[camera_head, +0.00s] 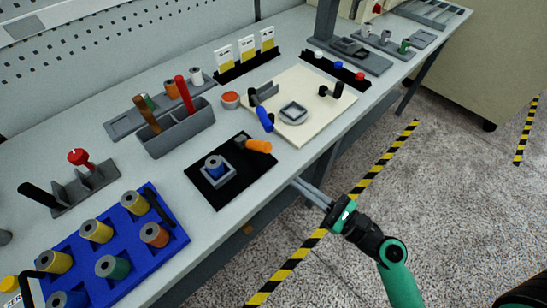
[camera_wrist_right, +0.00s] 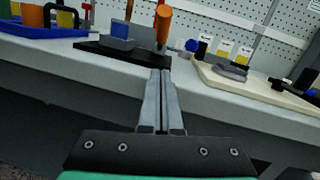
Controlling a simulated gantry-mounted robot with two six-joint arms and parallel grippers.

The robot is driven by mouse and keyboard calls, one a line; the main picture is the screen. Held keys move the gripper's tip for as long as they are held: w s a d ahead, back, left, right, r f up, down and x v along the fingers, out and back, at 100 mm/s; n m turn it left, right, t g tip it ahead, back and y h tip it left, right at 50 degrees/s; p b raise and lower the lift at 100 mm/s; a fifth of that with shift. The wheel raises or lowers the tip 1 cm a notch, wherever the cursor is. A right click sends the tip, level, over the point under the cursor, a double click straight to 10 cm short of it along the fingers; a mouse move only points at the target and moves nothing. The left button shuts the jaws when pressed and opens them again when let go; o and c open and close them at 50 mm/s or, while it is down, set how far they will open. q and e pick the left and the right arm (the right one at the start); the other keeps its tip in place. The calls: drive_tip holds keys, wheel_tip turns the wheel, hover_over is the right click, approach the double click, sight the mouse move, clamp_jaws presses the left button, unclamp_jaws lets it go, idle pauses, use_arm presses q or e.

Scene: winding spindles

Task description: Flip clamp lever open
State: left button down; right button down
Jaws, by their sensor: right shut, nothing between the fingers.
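In the right wrist view the orange handle (camera_wrist_right: 163,25) shows just beyond my fingertips, apart as far as I can tell. My right gripper (camera_head: 295,182) is shut and empty at the table's front edge, right of the mat; its fingers also show in the wrist view (camera_wrist_right: 160,75). My left gripper is not in view.
A blue tray (camera_head: 178,245) with several spools is at the left. A grey tool holder (camera_head: 180,135) stands behind. The floor beyond the front edge is open.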

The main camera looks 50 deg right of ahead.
sight(281, 176)
drive_tip(key=w, duration=0.3)
drive_tip(key=w+r, duration=0.1)
drive_tip(key=w, duration=0.2)
drive_tip(key=shift+a+r+p, duration=0.15)
drive_tip(key=shift+p, duration=0.25)
drive_tip(key=shift+w+a+r+p, duration=0.1)
drive_tip(key=shift+w+r+p, duration=0.7)
drive_tip(key=shift+r, duration=0.3)
drive_tip(key=shift+w+r, duration=0.3)
drive_tip(key=shift+w, duration=0.1)
